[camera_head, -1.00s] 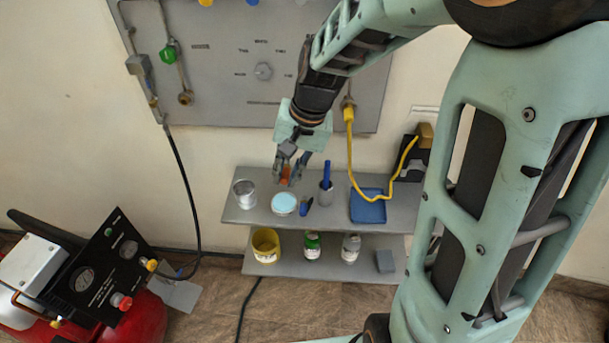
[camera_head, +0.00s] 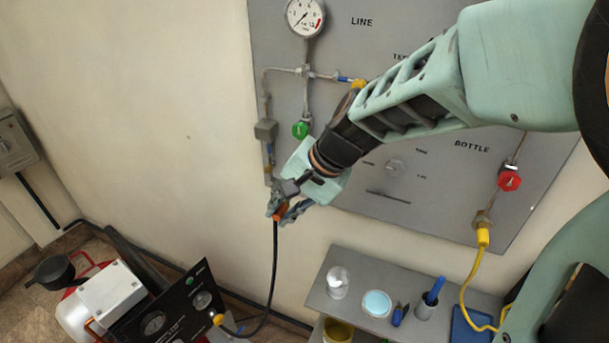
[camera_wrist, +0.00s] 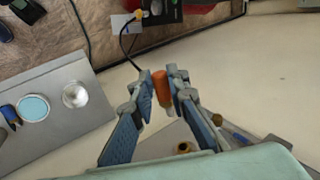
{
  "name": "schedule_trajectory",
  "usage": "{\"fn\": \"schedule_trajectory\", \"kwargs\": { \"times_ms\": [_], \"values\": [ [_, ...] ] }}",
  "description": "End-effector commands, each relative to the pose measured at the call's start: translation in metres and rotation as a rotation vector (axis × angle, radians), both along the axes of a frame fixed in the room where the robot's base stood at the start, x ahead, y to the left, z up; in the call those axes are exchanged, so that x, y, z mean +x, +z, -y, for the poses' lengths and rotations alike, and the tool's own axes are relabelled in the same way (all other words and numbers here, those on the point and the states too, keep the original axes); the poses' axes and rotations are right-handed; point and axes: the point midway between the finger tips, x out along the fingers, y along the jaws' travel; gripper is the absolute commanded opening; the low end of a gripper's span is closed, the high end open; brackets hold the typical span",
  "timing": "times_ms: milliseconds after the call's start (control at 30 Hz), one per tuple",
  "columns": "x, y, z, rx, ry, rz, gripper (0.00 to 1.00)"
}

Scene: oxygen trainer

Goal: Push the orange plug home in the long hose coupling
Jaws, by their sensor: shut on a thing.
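The orange plug (camera_head: 281,212) is between the fingertips of my gripper (camera_head: 279,208), in front of the panel's lower left edge. In the wrist view the orange plug (camera_wrist: 161,90) sits between the two blue-padded fingers of my gripper (camera_wrist: 160,78), which are shut on it. The black hose (camera_head: 273,265) hangs just below the gripper in the head view.
The grey panel (camera_head: 400,235) stands behind my gripper. A shelf (camera_head: 318,293) with a glass jar (camera_head: 337,279), a blue-topped dish (camera_head: 377,303) and a yellow hose (camera_head: 470,275) is at lower right. A compressor (camera_head: 110,290) stands at lower left.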

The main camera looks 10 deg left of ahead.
Motion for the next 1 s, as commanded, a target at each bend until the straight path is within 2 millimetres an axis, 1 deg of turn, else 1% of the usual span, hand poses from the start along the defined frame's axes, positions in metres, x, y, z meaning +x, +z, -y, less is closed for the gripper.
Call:
{"fn": "schedule_trajectory", "kwargs": {
  "times_ms": [133, 500, 667, 1000],
  "values": [
    [-0.001, 0.002, -0.003, 0.007, -0.003, 0.001, 0.0],
    [-0.001, 0.001, -0.003, 0.006, -0.002, 0.002, 0.0],
    [0.01, 0.002, 0.001, 0.006, -0.003, 0.001, 0.0],
    [0.04, 0.002, 0.011, 0.005, -0.003, 0.0, 0.0]
  ]
}}
